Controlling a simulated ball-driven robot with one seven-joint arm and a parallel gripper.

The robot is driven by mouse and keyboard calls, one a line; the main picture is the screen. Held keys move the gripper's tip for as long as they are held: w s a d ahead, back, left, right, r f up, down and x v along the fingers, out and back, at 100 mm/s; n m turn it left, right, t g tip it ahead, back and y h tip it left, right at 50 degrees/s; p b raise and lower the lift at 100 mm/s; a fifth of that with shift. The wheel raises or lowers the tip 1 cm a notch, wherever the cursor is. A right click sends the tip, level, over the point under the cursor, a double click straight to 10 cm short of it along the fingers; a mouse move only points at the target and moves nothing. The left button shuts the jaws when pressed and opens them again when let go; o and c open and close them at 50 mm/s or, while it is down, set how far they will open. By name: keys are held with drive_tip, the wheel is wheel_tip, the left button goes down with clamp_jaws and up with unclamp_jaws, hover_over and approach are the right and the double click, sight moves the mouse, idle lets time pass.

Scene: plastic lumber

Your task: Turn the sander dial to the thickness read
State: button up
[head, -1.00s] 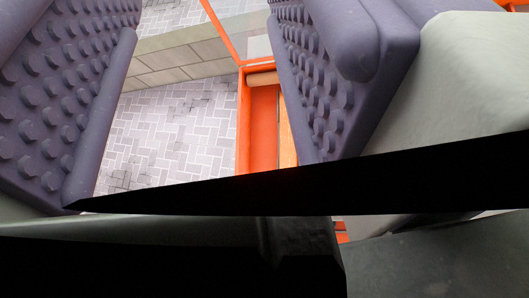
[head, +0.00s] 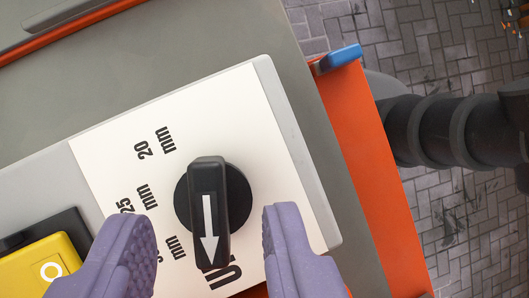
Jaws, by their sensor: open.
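The sander dial (head: 209,205) is a black round knob with a raised bar and a white arrow, on a white label plate (head: 110,165). The arrow points down in the picture, toward large, partly covered lettering that starts with "U". The marks "20 mm" (head: 155,142), "25 mm" and a third, partly hidden "mm" mark run down the dial's left side. My gripper (head: 203,232) is open. Its two purple padded fingers are at the lower left and lower right of the dial, with gaps to it. Neither finger appears to touch the dial.
A yellow button or switch (head: 45,268) with a white ring sits at the lower left. Grey machine casing (head: 170,65) surrounds the plate. To the right are an orange panel (head: 365,160), a blue latch-like piece (head: 340,58) and a thick black hose (head: 440,130) over brick paving.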

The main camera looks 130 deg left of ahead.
sight(212, 206)
drive_tip(key=shift+x, duration=1.25)
clamp_jaws()
